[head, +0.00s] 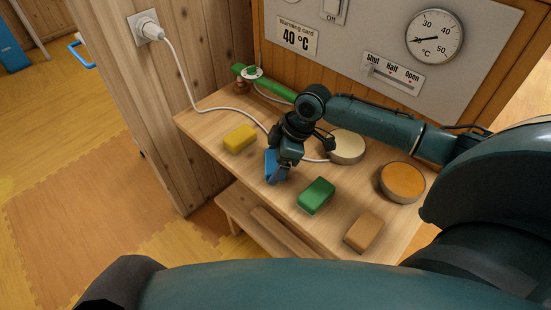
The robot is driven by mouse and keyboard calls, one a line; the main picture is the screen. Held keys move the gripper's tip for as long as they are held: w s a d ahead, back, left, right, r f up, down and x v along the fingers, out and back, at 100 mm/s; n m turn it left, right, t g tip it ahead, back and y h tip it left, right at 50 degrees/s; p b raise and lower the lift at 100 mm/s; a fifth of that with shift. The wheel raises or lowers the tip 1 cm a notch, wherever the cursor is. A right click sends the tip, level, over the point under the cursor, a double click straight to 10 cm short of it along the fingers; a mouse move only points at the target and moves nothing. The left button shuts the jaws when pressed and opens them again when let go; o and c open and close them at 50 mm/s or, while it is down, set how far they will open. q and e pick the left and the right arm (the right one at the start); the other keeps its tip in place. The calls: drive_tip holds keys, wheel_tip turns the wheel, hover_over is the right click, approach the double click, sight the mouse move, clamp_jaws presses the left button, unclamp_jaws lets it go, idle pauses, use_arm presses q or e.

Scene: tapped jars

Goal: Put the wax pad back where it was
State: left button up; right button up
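I cannot tell for sure which thing is the wax pad. A cream round disc (347,147) lies flat on the wooden bench, and a round tin with an orange top (402,181) stands at the bench's right. A yellow block (240,138), a blue block (270,165), a green block (317,195) and a tan block (363,231) lie in a row along the front. My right gripper (281,175) points down at the blue block and partly hides it. Its fingers blend with the block, so its grip is unclear. My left gripper is out of view.
A white cord runs from a wall plug (147,27) across the bench (212,122) toward the cream disc. A green bar (266,84) with a white round piece stands at the back. The back panel (359,30) carries a dial, a slider and a "Warming card 40 °C" sign.

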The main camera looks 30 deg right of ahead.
drive_tip(key=o, duration=0.4)
drive_tip(key=shift+c, duration=0.2)
drive_tip(key=p+v, duration=0.1)
drive_tip(key=v, duration=1.1)
